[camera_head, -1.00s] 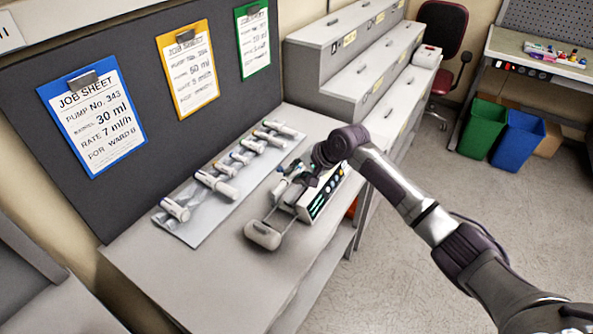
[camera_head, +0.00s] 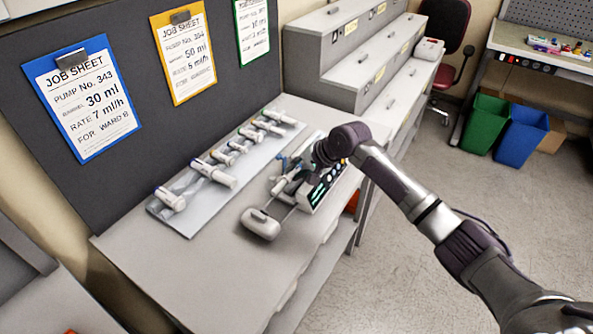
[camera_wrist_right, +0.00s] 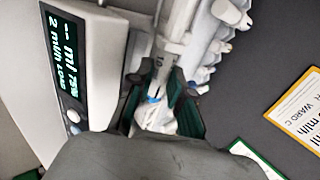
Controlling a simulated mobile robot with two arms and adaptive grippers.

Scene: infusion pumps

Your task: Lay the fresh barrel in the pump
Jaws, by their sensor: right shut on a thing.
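The pump (camera_head: 325,184) lies on the bench with its lit screen facing right. Its pale driver head (camera_head: 261,223) is drawn out on rods toward the near side. My right gripper (camera_head: 298,168) is over the pump's left side, partly hidden by its own wrist. In the right wrist view the gripper (camera_wrist_right: 168,92) is shut on a clear and white barrel (camera_wrist_right: 180,28), beside the pump's screen (camera_wrist_right: 68,62). The screen reads "-- ml", "2 ml/h" and "LOAD". I cannot tell whether the barrel touches the pump's cradle. My left gripper is not in view.
A pale mat (camera_head: 188,226) with several syringes lies left of the pump. Blue (camera_head: 80,95), yellow and green job sheets hang on the dark board behind. Grey stepped drawers (camera_head: 350,60) stand beyond. The near bench top (camera_head: 190,275) is clear.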

